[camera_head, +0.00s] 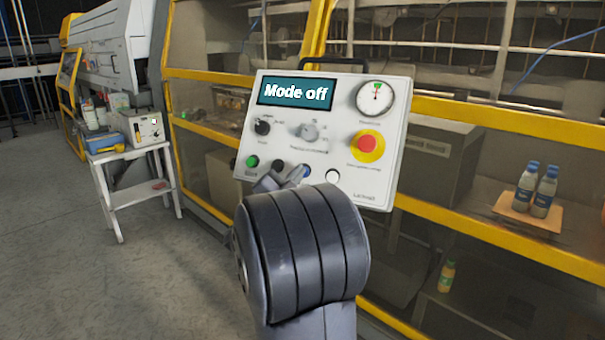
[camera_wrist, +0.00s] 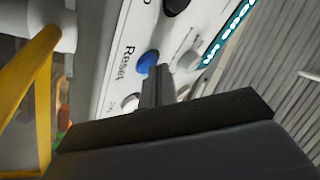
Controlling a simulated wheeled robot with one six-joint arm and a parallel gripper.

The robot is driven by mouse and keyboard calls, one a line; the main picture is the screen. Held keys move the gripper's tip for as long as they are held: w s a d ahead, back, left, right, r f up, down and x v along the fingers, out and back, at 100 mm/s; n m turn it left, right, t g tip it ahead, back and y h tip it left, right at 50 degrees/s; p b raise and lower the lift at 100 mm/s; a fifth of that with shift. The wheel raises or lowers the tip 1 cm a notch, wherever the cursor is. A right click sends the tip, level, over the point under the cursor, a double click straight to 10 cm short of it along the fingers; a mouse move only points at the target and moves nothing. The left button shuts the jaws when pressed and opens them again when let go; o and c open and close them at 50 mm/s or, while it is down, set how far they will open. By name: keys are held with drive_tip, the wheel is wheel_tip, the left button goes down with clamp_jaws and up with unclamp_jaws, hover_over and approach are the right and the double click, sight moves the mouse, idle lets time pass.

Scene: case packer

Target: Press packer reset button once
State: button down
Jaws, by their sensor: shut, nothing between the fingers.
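The reset button is blue (camera_wrist: 148,60) with the word "Reset" beside it on the white panel in the wrist view. In the head view the blue button (camera_head: 305,171) is partly hidden in the lower row of the control panel (camera_head: 228,150). My gripper (camera_wrist: 158,75) is shut and empty, its tips right beside the blue button in the picture. I cannot tell whether they touch it. In the head view my gripper (camera_head: 282,180) is mostly hidden behind my grey arm link, close to the panel's lower edge.
The panel also has a green button (camera_head: 252,161), a white button (camera_head: 333,176), a red emergency stop (camera_head: 367,145), a grey knob (camera_head: 308,132) and a screen reading "Mode off" (camera_head: 296,92). Yellow-framed machine guarding (camera_head: 500,240) stands behind.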

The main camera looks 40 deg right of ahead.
idle(0.5)
drive_tip(key=shift+s+a+r, duration=0.25)
drive_tip(key=shift+a+r, duration=0.05)
drive_tip(key=shift+a, duration=0.25)
drive_tip(key=a, duration=0.1)
drive_tip(key=s+a+r, duration=0.1)
drive_tip(key=a+r+p, duration=0.1)
drive_tip(key=a, duration=0.1)
drive_tip(key=shift+s+r, duration=0.25)
drive_tip(key=shift+s, duration=0.15)
idle(0.6)
